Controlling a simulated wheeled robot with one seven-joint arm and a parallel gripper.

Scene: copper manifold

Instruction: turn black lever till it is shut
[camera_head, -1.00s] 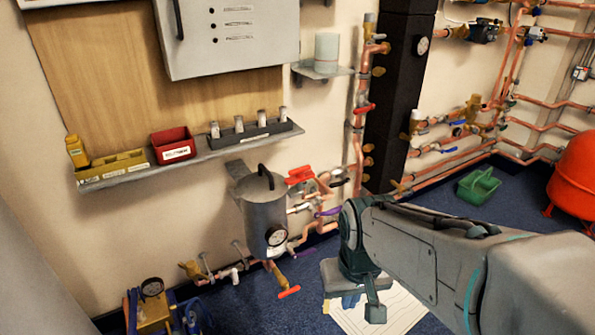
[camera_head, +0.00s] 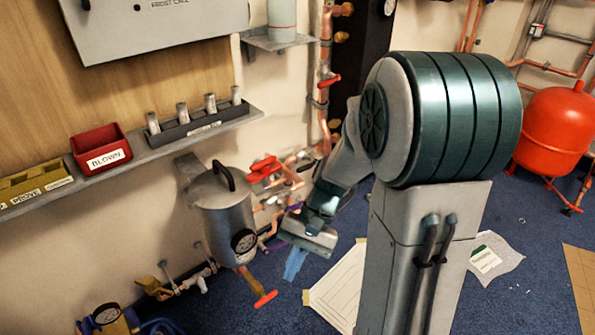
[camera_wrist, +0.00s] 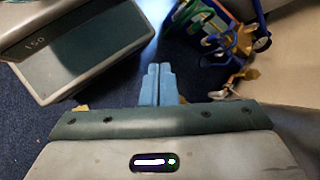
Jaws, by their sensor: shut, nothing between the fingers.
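A grey cylindrical vessel (camera_head: 222,218) with a round gauge (camera_head: 244,241) hangs by the wall in the head view. A black curved handle (camera_head: 224,175) stands on its top; I cannot tell whether it is the black lever, and I make out no other black lever. My gripper (camera_head: 294,264) is right of the vessel's lower part, apart from it and below the handle. Its blue fingertips (camera_wrist: 157,84) are pressed together and empty in the wrist view, pointing over the blue floor. The wrist view shows no black lever. My arm hides part of the pipework.
Red-handled valves (camera_head: 264,169) and copper pipes sit behind the vessel. A red-handled tap (camera_head: 265,298) sticks out below it. A shelf (camera_head: 150,146) with bins is above left. A yellow and blue gauge set (camera_head: 107,316) stands at lower left. A white sheet (camera_head: 342,285) lies on the floor.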

